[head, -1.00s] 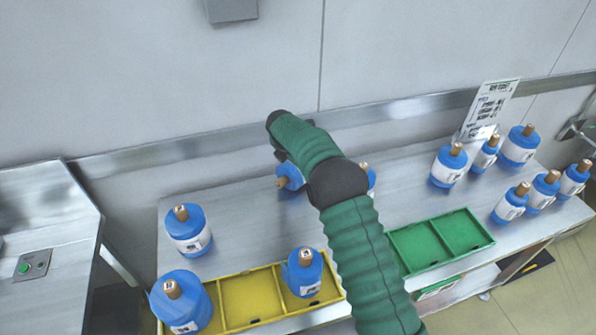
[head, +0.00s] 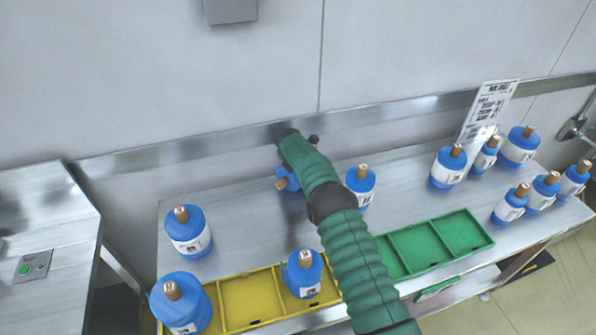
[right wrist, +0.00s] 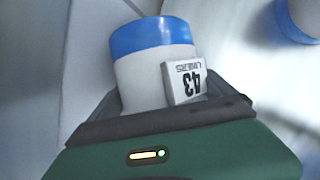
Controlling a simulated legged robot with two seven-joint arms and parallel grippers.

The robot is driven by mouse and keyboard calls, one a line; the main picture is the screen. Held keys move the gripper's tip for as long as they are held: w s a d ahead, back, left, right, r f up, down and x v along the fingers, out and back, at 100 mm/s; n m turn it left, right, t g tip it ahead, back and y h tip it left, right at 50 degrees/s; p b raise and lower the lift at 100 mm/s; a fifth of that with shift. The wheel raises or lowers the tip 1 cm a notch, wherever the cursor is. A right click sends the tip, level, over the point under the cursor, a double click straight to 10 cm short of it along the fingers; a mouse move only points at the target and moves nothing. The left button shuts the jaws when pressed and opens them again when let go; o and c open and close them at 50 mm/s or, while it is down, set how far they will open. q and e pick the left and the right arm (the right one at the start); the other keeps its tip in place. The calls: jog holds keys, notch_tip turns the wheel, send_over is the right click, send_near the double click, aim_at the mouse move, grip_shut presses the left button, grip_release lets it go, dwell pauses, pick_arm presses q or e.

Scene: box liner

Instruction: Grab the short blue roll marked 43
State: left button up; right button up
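A short blue roll with a white band (right wrist: 140,85) fills the middle of the right wrist view. Its tag (right wrist: 185,80) reads 43, upside down in the picture. My right gripper (right wrist: 165,110) shows as dark edges on both sides of this roll; whether they press on it is unclear. In the head view my green right arm reaches across the table to its back edge and hides the gripper's fingers. A blue roll (head: 285,182) with a brown core shows partly behind that arm; its tag is hidden. My left gripper is not in view.
Another blue roll (head: 361,183) stands close to the right of my arm. A yellow tray (head: 250,298) and a green tray (head: 420,247) lie along the front. Several rolls stand at the right by a sign (head: 487,110). A wall rail (head: 200,147) runs behind the table.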

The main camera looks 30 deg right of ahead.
jog(key=c, duration=1.2)
jog(key=shift+w, duration=0.15)
jog(key=shift+c, duration=0.3)
jog(key=shift+r, duration=0.15)
